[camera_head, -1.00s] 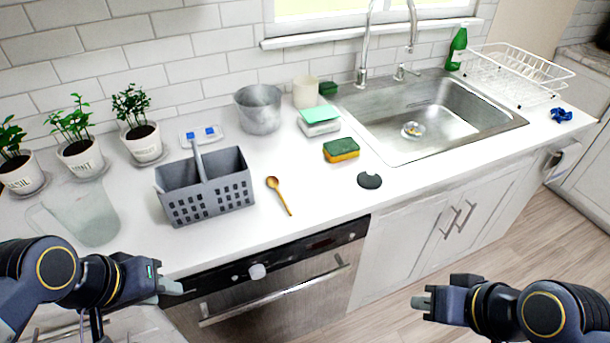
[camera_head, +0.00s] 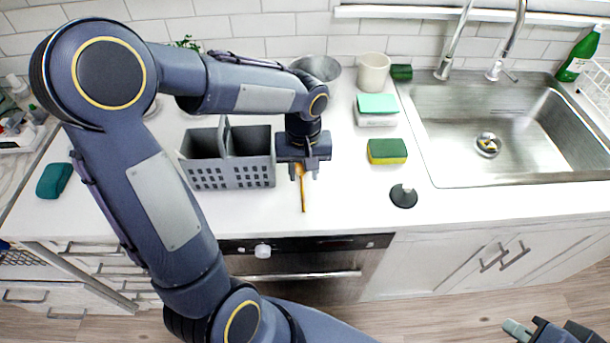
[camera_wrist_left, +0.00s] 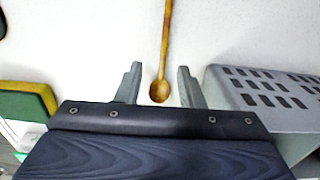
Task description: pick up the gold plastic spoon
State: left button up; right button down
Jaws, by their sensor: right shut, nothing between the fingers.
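The gold spoon (camera_head: 303,194) lies on the white counter, just right of the grey caddy, its handle pointing to the counter's front edge. My left gripper (camera_head: 304,172) is over the bowl end of the spoon, pointing down. In the left wrist view the spoon (camera_wrist_left: 163,60) shows with its bowl between the two spread fingers of my left gripper (camera_wrist_left: 159,85), with a gap on each side. My right gripper (camera_head: 522,332) is at the bottom right corner in the head view, shut and empty, away from the counter.
The grey caddy (camera_head: 232,177) stands close beside my left gripper; it also shows in the left wrist view (camera_wrist_left: 265,115). A green-yellow sponge (camera_head: 387,151) and a dark round stopper (camera_head: 403,196) lie to the right. The steel sink (camera_head: 480,130) is further right.

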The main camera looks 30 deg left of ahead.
aim_at(302, 183)
pick_arm(q)
jog(key=f, duration=0.3)
jog(key=shift+a+f, duration=0.15)
jog(key=shift+a, duration=0.05)
jog(key=shift+c, duration=0.3)
grip_shut()
